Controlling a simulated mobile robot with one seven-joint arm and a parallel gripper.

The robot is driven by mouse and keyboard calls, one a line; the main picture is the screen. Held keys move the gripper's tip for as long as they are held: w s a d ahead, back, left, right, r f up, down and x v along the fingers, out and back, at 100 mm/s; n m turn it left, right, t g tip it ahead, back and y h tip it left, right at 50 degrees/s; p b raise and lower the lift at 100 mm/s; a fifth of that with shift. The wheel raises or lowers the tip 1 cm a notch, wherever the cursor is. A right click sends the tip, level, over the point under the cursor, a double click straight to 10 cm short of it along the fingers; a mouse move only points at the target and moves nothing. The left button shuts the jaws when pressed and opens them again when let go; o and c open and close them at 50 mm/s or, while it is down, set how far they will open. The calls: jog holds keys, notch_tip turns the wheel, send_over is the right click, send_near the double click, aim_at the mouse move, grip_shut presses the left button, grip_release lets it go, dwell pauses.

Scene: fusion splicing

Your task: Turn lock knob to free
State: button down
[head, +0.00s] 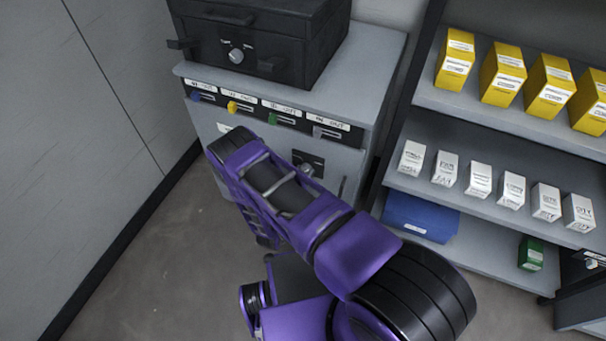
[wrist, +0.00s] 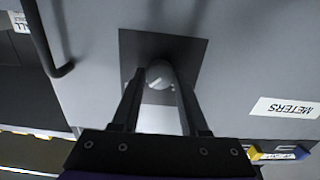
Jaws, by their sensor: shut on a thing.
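The lock knob (wrist: 160,75) is a small round silver knob on a dark square plate (wrist: 190,48) on the grey cabinet front. My gripper (wrist: 159,84) reaches up to it in the wrist view, with one finger on each side, and is shut on it. A light slanted mark shows on the knob's face. In the head view the lock knob (head: 307,170) and its dark plate (head: 317,160) show just past my purple arm. My fingers are hidden there behind the arm.
A dark bar handle (wrist: 45,42) stands left of the plate in the wrist view. Above the cabinet door is a row of labelled coloured tabs (head: 273,119). A black box (head: 270,35) with its own knob (head: 236,56) sits on the cabinet. Shelves (head: 480,115) with boxes stand right.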

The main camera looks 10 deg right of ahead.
dwell(0.4)
jog(key=shift+c, duration=2.1)
grip_release()
jog(key=shift+s, duration=0.1)
